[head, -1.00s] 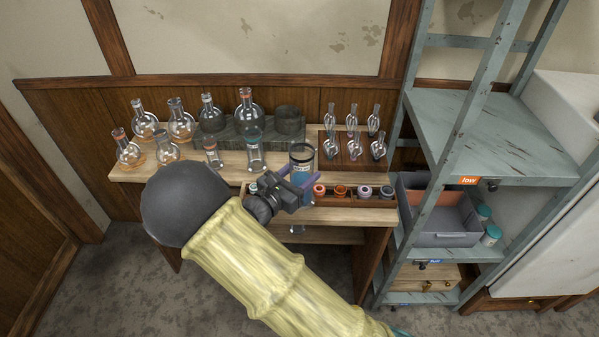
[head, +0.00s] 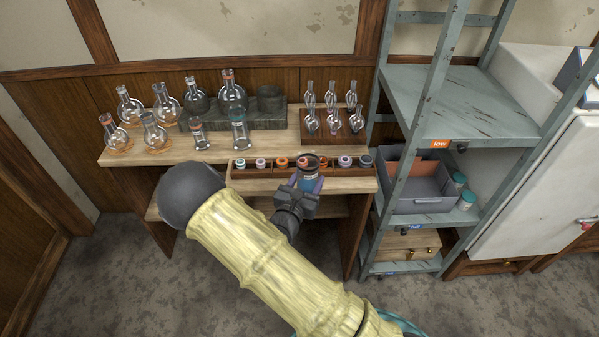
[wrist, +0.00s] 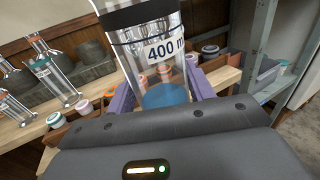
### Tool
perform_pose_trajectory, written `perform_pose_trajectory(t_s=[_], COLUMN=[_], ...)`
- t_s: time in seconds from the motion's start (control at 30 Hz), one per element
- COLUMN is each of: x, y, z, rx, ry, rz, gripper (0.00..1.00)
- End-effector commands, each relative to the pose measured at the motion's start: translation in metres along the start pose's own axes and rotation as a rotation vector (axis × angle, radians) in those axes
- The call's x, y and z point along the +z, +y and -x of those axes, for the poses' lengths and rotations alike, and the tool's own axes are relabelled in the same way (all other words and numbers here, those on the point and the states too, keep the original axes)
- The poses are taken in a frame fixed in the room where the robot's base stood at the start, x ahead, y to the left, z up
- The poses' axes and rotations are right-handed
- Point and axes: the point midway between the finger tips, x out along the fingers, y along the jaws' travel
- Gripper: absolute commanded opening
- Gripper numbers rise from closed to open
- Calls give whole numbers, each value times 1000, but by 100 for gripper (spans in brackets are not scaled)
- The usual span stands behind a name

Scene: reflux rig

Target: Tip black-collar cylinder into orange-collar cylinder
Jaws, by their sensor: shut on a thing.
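My gripper (head: 306,186) is shut on the black-collar cylinder (head: 309,176), a clear vessel holding blue liquid. The orange-collar cylinder (head: 198,135) stands upright on the bench, to the left and further back. Its orange collar also shows at the wrist view's left edge (wrist: 4,105).
A teal-collar cylinder (head: 239,132) stands just right of the orange-collar one. Several round flasks (head: 155,137) stand at the left and on a grey block behind. Small flasks (head: 333,120) stand right. A rack of jars (head: 262,170) lines the front; a metal shelf (head: 440,130) stands right.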

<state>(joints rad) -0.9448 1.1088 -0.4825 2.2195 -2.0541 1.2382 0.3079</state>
Motion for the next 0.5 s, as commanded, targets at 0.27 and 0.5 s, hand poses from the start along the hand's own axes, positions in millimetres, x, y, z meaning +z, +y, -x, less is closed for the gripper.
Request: perform_pose_trajectory(t_s=[0.27, 0.5], x=[-53, -92], y=[-30, -53], z=[-7, -5], rx=[141, 247], ry=[0, 1], rz=[10, 9], gripper=[19, 19])
